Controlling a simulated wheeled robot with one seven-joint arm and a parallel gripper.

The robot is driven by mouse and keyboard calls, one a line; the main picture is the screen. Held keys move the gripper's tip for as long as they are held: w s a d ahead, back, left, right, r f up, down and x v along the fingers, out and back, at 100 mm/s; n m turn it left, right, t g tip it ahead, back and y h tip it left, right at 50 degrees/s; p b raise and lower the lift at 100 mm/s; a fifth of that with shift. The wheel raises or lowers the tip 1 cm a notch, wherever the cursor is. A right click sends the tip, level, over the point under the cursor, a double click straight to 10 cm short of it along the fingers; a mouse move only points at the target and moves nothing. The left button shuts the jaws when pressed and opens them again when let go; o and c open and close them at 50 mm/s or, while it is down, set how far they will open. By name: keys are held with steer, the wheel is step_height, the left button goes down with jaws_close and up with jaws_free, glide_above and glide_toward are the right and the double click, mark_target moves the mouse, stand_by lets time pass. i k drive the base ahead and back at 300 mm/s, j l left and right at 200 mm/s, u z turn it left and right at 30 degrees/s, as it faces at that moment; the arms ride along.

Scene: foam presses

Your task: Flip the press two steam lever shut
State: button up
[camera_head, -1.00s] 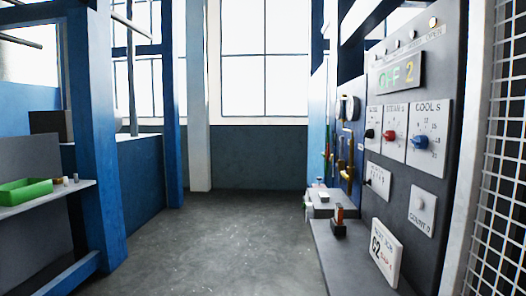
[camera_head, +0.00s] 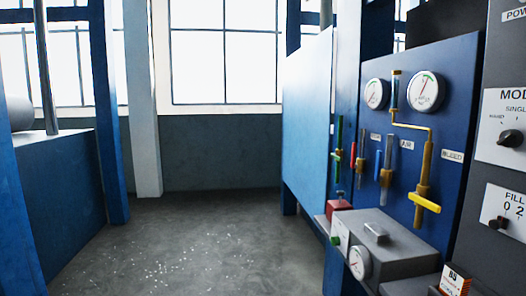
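A blue valve panel (camera_head: 455,95) stands at the right. It carries several pipes with coloured levers. The red lever (camera_head: 353,155) stands about upright beside its pipe. The blue lever (camera_head: 377,166) also stands about upright. The yellow lever (camera_head: 425,202) lies crosswise on its brass pipe (camera_head: 426,165). Small labels sit beside the pipes; one seems to read AIR (camera_head: 407,144) and one BLEED (camera_head: 452,155). The steam label is not legible, so I cannot tell which lever is steam or which press this is. My gripper is not in view.
Two round gauges (camera_head: 426,91) sit high on the panel. A grey ledge box (camera_head: 385,238) with a small gauge (camera_head: 359,262) juts out below the levers. A grey control panel (camera_head: 503,140) stands at the near right. Open floor (camera_head: 200,235) lies to the left.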

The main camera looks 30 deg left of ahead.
mark_target(353, 165)
steer(key=i+j+u, duration=0.1)
steer(key=i+j, duration=0.25)
steer(key=i+j+u, duration=0.1)
steer(key=i+j, duration=0.2)
steer(key=i, duration=0.25)
steer(key=i+j+u, duration=0.1)
steer(key=i+j, duration=0.2)
steer(key=i, duration=0.15)
steer(key=i+j, duration=0.35)
steer(key=i+j+z, duration=0.1)
steer(key=i+j, duration=0.2)
steer(key=j, duration=0.15)
steer(key=i+j, duration=0.35)
steer(key=i+j+z, duration=0.1)
steer(key=i+j, duration=0.2)
steer(key=j, duration=0.25)
steer(key=i+j, duration=0.3)
steer(key=j, duration=0.15)
steer(key=i+z, duration=0.05)
